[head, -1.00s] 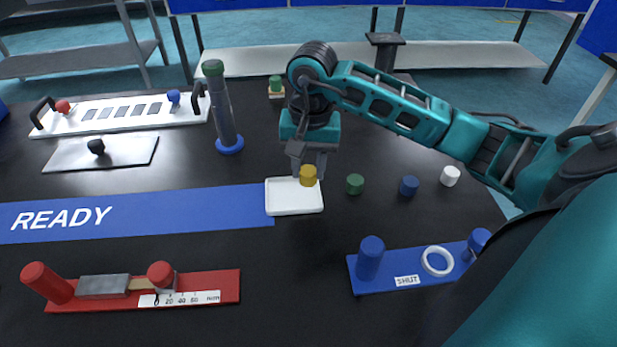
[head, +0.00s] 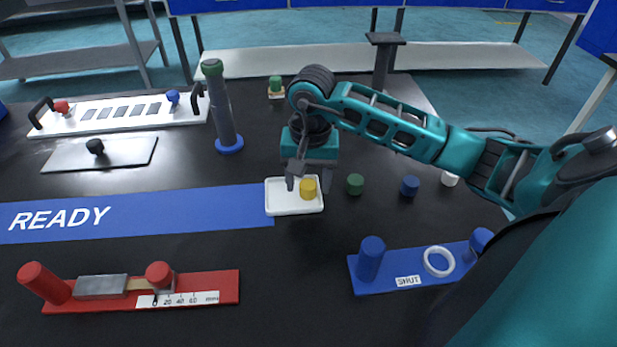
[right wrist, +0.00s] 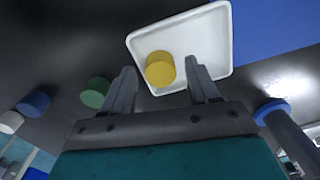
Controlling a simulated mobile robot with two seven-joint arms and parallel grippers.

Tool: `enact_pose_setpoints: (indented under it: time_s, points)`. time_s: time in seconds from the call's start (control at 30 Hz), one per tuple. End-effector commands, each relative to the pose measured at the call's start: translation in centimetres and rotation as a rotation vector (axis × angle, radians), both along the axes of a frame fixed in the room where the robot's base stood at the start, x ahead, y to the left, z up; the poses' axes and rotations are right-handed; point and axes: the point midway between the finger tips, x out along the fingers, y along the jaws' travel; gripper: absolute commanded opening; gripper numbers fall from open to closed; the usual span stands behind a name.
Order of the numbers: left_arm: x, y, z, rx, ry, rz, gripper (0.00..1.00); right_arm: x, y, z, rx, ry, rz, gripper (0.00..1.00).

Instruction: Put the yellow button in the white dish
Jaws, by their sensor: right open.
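The yellow button (head: 308,189) sits in the white dish (head: 279,206), toward its right side. In the right wrist view the yellow button (right wrist: 160,69) rests on the floor of the white dish (right wrist: 215,28), near one edge. My right gripper (head: 309,184) is open at the dish, its fingers spread apart to either side of the button. In the right wrist view the open fingertips (right wrist: 160,66) show a gap around the button, and nothing is held. My left gripper is not in view.
A green button (head: 355,184), a blue button (head: 409,186) and a white button (head: 450,179) stand right of the dish. A tall grey cylinder (head: 222,110) with a blue base stands behind left. A blue SHUT stand (head: 425,268) lies front right.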

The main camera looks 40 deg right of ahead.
Motion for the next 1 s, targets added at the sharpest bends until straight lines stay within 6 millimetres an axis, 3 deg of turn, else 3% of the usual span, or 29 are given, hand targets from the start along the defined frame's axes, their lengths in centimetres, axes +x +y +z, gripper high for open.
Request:
enact_pose_setpoints:
  time_s: [0.27,0.7,1.0]
  points:
    - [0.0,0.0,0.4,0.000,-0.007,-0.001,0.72,0.1,-0.1,1.1,-0.001,-0.003,0.000,0.60]
    - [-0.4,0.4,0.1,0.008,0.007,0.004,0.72,-0.1,-0.2,10.1,-0.001,-0.004,0.001,0.60]
    - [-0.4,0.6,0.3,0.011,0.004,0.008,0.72,-0.2,-0.2,12.3,0.000,0.000,0.000,0.60]
